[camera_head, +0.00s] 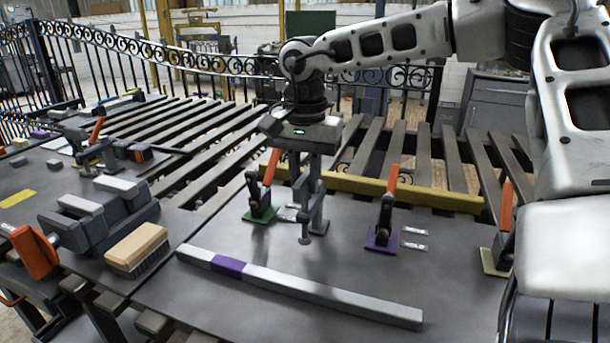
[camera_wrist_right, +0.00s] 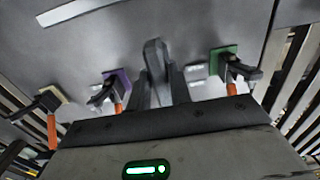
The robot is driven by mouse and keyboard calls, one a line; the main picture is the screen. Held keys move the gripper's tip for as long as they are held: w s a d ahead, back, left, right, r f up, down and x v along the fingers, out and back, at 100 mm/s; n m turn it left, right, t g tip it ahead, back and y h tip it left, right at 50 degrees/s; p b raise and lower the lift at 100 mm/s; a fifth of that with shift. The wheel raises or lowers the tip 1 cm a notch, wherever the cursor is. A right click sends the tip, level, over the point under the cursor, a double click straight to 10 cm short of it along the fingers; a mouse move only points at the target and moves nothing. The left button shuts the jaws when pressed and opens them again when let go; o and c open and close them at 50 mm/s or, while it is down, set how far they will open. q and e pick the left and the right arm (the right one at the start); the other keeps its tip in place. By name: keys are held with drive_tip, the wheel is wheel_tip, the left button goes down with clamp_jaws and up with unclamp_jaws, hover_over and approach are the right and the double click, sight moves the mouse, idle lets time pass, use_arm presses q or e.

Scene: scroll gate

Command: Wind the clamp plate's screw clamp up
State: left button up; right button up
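My right gripper (camera_head: 308,190) points down over the dark metal plate (camera_head: 250,243), between a green-based toggle clamp (camera_head: 259,205) and a purple-based one (camera_head: 383,228). Its fingers are close around a grey upright piece (camera_head: 305,238) with a small round foot, which looks like a screw clamp. The piece (camera_wrist_right: 155,60) also shows between the fingers in the right wrist view. Whether its foot touches the plate is hard to tell. The clamp's upper part is hidden by the gripper. My left gripper is not in view.
A long grey bar with a purple band (camera_head: 300,287) lies across the plate in front. A yellow-based toggle clamp (camera_head: 496,259) stands at right. A vise (camera_head: 98,222) with an orange handle and a wooden brush (camera_head: 137,248) are at left. A yellow rail (camera_head: 400,190) runs behind.

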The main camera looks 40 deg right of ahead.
sight(305, 175)
drive_tip(key=shift+o, duration=1.2)
use_arm(q)
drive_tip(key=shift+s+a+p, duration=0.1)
drive_tip(key=shift+p, duration=0.4)
use_arm(e)
wheel_tip(305, 175, up, 16)
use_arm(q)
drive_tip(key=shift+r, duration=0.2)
use_arm(e)
drive_tip(key=shift+f, duration=0.1)
